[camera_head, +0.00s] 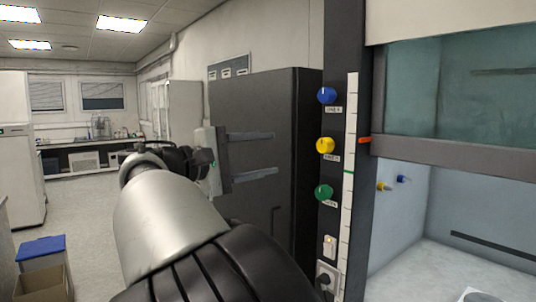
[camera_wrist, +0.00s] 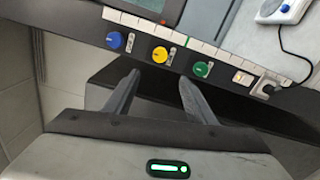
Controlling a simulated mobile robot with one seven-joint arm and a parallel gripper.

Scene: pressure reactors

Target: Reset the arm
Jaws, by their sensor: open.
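My gripper (camera_head: 252,156) is at the end of my arm, which reaches forward in the middle of the head view. Its two grey fingers point right and stand apart with nothing between them, in front of a dark cabinet (camera_head: 265,105). In the wrist view my gripper (camera_wrist: 158,82) is also open and empty. Its fingers point toward the fume hood's dark post, which carries a blue knob (camera_head: 327,95), a yellow knob (camera_head: 326,145) and a green knob (camera_head: 324,192). The fingertips appear apart from the knobs.
The fume hood (camera_head: 440,148) stands at the right, its glass sash partly raised. A switch (camera_head: 329,246) and a socket (camera_head: 327,276) sit below the knobs. Boxes, one with a blue lid (camera_head: 41,250), stand at the lower left. Open floor (camera_head: 85,205) lies left of my arm.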

